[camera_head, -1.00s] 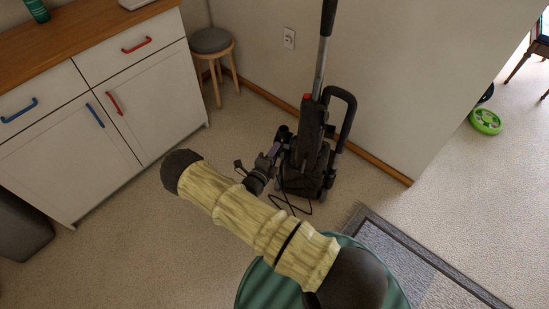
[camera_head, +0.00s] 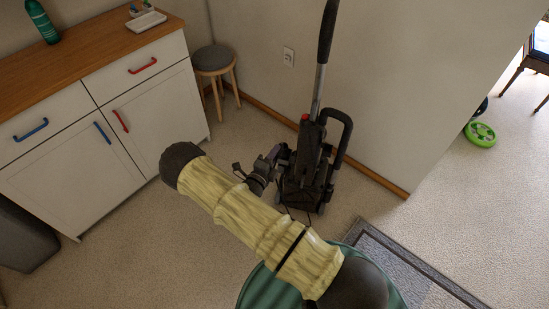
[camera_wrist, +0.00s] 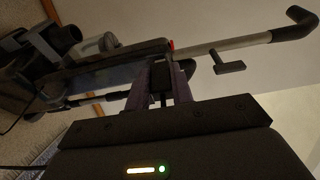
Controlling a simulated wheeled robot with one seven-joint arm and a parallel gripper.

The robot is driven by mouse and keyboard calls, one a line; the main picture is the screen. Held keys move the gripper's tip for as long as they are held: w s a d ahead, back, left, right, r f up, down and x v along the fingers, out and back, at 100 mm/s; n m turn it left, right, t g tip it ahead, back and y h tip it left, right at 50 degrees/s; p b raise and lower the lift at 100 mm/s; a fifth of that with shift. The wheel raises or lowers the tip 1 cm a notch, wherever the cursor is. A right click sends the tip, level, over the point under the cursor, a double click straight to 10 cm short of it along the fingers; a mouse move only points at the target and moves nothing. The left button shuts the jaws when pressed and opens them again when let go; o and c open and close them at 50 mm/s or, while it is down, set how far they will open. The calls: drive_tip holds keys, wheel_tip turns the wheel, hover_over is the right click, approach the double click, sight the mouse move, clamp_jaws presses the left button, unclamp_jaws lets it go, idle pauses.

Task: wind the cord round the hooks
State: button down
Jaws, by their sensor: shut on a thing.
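The upright vacuum cleaner (camera_head: 306,165) stands near the wall, black with a grey handle tube. A thin dark cord (camera_head: 290,213) hangs low beside it; part of it is hidden by my arm. My gripper (camera_head: 277,158) is at the vacuum's left side, partly hidden against its dark body. In the wrist view the vacuum appears lying sideways, and a T-shaped dark hook (camera_wrist: 228,65) stands off its tube. There my gripper (camera_wrist: 160,78) is shut on a small dark piece, apparently the cord; its outline is hard to tell. A second hook is not clear.
A white cabinet (camera_head: 100,130) with a wooden top stands at left. A round stool (camera_head: 212,60) is in the corner. The wall with an outlet (camera_head: 288,56) is behind the vacuum. A grey rug (camera_head: 400,262) lies at front right. Carpet between cabinet and vacuum is clear.

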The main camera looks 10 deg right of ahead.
wheel_tip(320, 180, up, 20)
drive_tip(key=p, duration=1.1)
drive_tip(key=s+d+p, duration=0.2)
drive_tip(key=s+d, duration=0.2)
drive_tip(key=d, duration=0.3)
drive_tip(key=s+d+p, duration=0.2)
drive_tip(key=s+d, duration=0.2)
drive_tip(key=d, duration=0.4)
drive_tip(key=shift+s+r+p, duration=0.15)
drive_tip(key=shift+r+p, duration=0.15)
drive_tip(key=shift+p, duration=0.1)
drive_tip(key=shift+a, duration=0.1)
drive_tip(key=w+a+f+n+t+y, duration=0.1)
drive_tip(key=w+a+n+t+y, duration=0.1)
drive_tip(key=a+n+y, duration=0.2)
drive_tip(key=w+a+n+t+y, duration=0.2)
drive_tip(key=w+a+n+y, duration=0.1)
drive_tip(key=a+y, duration=0.4)
drive_tip(key=a+n, duration=0.1)
drive_tip(key=a, duration=0.2)
drive_tip(key=shift+f+y, duration=0.4)
drive_tip(key=shift+w, duration=0.1)
